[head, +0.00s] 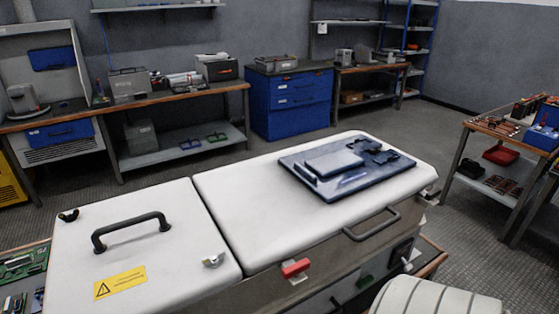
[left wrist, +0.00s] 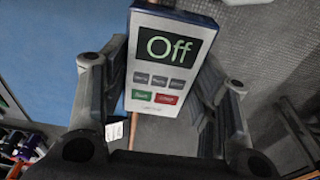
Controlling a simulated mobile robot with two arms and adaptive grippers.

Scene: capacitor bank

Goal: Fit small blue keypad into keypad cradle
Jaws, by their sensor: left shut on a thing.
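The small keypad (left wrist: 168,62) has a grey face in a dark blue case, with a green "Off" display, several grey keys, a green key and a red key. My left gripper (left wrist: 160,95) is shut on it in the left wrist view, a finger on each side. The keypad's back is hidden. In the head view a dark blue tray (head: 327,191) lies on the white cabinet top. It bears a flat raised block (head: 335,163) and dark bracket-like pieces (head: 385,154). I cannot tell which part is the keypad cradle. Neither gripper shows in the head view.
The white cabinet (head: 240,205) has a black handle (head: 130,230) on its left lid and a red latch (head: 295,268) in front. Its top is clear around the tray. Workbenches (head: 180,97) and a blue drawer unit (head: 290,105) line the back. Another bench (head: 495,130) stands right.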

